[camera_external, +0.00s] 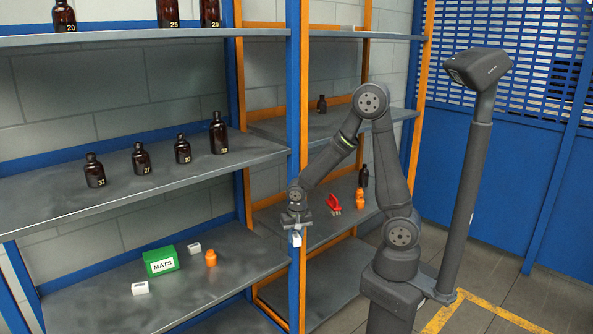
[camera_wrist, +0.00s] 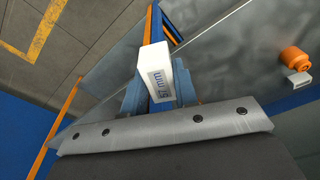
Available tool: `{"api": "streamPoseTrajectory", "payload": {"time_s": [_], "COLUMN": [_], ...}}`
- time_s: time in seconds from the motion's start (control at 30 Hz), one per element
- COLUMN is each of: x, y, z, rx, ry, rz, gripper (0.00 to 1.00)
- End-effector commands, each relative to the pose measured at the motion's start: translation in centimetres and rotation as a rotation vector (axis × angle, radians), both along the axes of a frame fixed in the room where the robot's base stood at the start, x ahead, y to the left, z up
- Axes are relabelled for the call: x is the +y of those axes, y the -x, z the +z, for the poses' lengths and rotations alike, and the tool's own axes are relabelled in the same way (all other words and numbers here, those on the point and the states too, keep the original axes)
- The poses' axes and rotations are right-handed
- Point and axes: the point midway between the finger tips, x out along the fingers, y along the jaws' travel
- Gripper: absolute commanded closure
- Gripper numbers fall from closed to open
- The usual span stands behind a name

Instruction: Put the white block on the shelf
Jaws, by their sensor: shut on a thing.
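My gripper (camera_external: 295,222) is shut on a white block (camera_external: 296,240), which hangs below it in front of the blue shelf post. In the wrist view the white block (camera_wrist: 157,72) sits between the blue-grey fingers of my gripper (camera_wrist: 159,88), with dark print on its face. The block is in the air, clear of the shelf boards as far as I can tell. On the left rack's lower shelf (camera_external: 85,305), two other white blocks lie near the green MATS box (camera_external: 161,260): one in front (camera_external: 140,288) and one behind (camera_external: 194,248).
An orange bottle (camera_external: 211,258) stands on the lower shelf; an orange object also shows in the wrist view (camera_wrist: 296,60). Several amber bottles line the middle shelf (camera_external: 60,205). The right rack holds a red object (camera_external: 334,204). Blue post (camera_external: 299,130) stands between the racks.

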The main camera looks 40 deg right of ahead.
Motion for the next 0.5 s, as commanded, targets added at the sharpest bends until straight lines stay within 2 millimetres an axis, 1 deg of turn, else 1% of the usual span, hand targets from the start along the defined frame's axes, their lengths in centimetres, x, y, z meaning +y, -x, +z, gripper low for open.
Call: {"api": "streamPoseTrajectory", "payload": {"time_s": [0.03,0.1,0.17,0.2,0.3,0.37,0.5], "x": [1.1,2.4,3.6,4.7,7.2,8.3,11.4], "y": [0.4,0.6,0.5,0.2,-1.6,-2.7,-5.5], "z": [-0.2,-0.3,-0.5,-0.6,-0.7,-0.7,-0.8], "rx": [0.000,0.001,0.000,0.000,0.000,0.000,0.000], "ry": [0.000,0.000,-0.001,-0.001,-0.001,-0.001,-0.001], "rz": [0.009,0.020,0.042,0.074,0.183,0.250,0.430], "gripper": [0.96,0.96,0.96,0.96,0.96,0.96,0.96]}}
